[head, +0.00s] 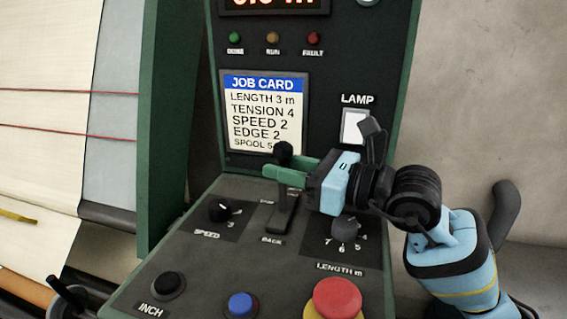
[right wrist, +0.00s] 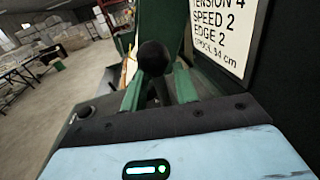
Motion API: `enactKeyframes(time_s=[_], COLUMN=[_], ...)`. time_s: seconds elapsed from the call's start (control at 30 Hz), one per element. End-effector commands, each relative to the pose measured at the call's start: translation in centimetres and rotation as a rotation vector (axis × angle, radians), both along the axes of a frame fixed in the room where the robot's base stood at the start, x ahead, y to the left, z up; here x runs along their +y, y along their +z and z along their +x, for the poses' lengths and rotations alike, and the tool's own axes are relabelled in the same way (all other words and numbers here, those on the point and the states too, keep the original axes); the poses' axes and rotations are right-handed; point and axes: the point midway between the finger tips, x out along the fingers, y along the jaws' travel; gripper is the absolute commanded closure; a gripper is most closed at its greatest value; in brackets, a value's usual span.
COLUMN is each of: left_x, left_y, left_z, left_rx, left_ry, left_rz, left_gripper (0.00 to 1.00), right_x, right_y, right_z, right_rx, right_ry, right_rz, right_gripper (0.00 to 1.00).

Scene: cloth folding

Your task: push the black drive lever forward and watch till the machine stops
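The black drive lever (head: 283,208) stands on the sloping green and black panel, its round knob (head: 283,151) at the top. The knob also shows in the right wrist view (right wrist: 153,58). My right gripper (head: 290,170) is at the lever just below the knob, its two green fingers apart on either side of the shaft. In the right wrist view a narrow gap shows beside the shaft; firm contact is not clear. The word BACK is below the lever; the label above it is mostly hidden. My left gripper is not in view.
A job card (head: 264,112) is behind the lever, below dim-looking DONE, RUN and FAULT lamps and a cropped red display (head: 274,4). Speed knob (head: 221,210), length knob (head: 345,227), black INCH button (head: 168,284), blue button (head: 241,305) and red button (head: 337,297) surround the lever.

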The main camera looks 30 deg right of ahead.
Motion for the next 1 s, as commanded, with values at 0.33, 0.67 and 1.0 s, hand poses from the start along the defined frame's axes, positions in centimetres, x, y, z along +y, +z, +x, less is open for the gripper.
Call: enactKeyframes(time_s=[0.33,0.67,1.0], left_x=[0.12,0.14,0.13], left_y=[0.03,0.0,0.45], left_z=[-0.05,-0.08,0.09], left_rx=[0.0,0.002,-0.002], left_ry=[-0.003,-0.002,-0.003], left_rz=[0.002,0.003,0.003], left_gripper=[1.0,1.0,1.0], right_x=[0.39,0.38,0.1], right_y=[-0.02,-0.02,0.17], right_z=[0.57,0.55,0.78], right_rx=[-0.001,-0.001,0.018], right_ry=[0.0,0.0,-0.001], right_rz=[-0.001,-0.001,0.021], right_gripper=[0.7,1.0,1.0])
